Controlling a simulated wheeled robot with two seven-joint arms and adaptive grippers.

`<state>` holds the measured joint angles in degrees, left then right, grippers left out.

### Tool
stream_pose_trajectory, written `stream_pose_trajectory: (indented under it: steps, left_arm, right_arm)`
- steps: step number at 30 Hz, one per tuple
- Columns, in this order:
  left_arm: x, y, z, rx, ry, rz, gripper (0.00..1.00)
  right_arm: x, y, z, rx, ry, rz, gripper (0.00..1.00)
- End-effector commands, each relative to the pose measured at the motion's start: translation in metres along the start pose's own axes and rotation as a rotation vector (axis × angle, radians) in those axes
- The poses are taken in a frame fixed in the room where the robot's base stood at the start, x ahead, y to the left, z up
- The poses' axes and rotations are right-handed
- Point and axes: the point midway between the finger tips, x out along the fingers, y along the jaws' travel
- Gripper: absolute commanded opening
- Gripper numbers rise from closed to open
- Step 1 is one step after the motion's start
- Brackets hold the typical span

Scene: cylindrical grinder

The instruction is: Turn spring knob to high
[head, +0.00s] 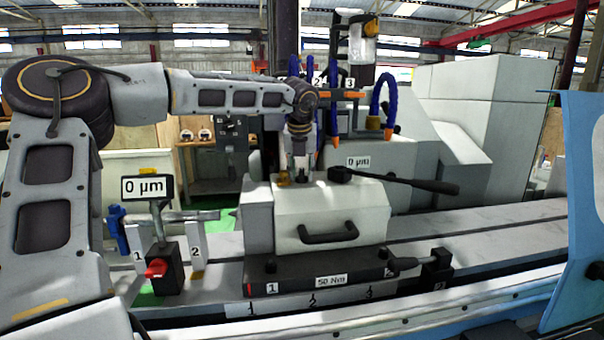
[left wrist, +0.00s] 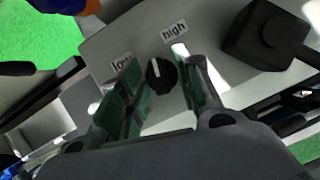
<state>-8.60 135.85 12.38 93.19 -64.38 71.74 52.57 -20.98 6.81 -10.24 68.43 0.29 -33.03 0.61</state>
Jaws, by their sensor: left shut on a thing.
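The spring knob (left wrist: 161,76) is a round black knob with a white pointer mark, on a light grey panel (left wrist: 145,48) in the left wrist view. Its mark points up, between the label "low" (left wrist: 122,65) at left and the label "high" (left wrist: 174,31) at upper right. My left gripper (left wrist: 160,88) is shut on the knob, one finger on each side. In the head view my left gripper (head: 297,180) points down onto the top of the light grey headstock (head: 300,212), hiding the knob there. My right gripper is out of view.
A black lever (head: 410,182) runs right from the housing top, close to my left gripper. A "0 µm" display (head: 144,188) stands at left. Blue coolant hoses (head: 384,92) rise behind. A black block (left wrist: 262,38) sits beside the knob panel.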

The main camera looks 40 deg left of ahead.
Motion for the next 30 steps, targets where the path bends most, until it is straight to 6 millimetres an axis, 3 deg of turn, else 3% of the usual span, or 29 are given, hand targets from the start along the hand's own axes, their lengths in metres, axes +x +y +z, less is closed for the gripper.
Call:
stream_pose_trajectory:
  steps: [8,9,19,30]
  left_arm:
    - [0.003,0.0,-0.002,0.02,0.004,-0.004,0.14]
    - [0.003,0.0,-0.002,0.02,0.004,-0.004,0.33]
    - [-0.002,0.0,-0.001,0.018,0.004,-0.004,0.33]
    - [-0.026,0.0,0.0,0.016,0.0,-0.005,0.33]
  right_arm:
    - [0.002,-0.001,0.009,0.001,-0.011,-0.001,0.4]
    - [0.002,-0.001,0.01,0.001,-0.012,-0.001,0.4]
    - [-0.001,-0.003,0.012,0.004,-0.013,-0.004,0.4]
    - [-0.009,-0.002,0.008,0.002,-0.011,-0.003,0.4]
